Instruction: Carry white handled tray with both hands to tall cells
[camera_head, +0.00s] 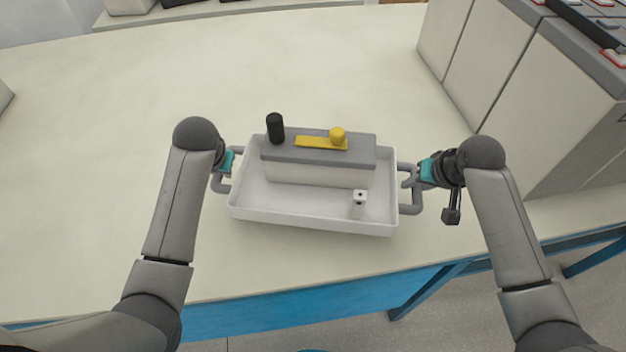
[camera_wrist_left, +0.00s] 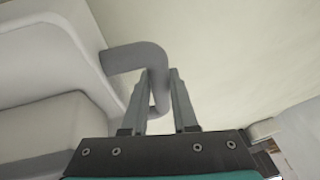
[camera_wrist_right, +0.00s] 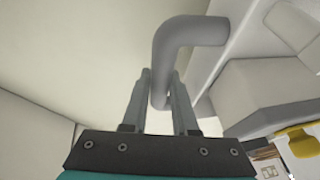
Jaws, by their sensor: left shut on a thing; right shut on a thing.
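The white tray (camera_head: 300,216) has a grey handle at each end and is in the middle of the head view, over the table. It holds a grey-topped white box (camera_head: 318,172) with a black knob and a yellow bar and knob, and a small white block (camera_head: 359,203). My left gripper (camera_head: 222,172) is shut on the left handle (camera_wrist_left: 137,58). My right gripper (camera_head: 412,177) is shut on the right handle (camera_wrist_right: 185,38). Whether the tray touches the table cannot be told. Tall white cells with grey tops (camera_head: 555,95) stand at the right.
The pale table (camera_head: 120,100) is clear to the left of and behind the tray. Its blue front frame (camera_head: 265,315) runs below. The tall cells stand close beyond my right gripper. Other items sit along the far edge.

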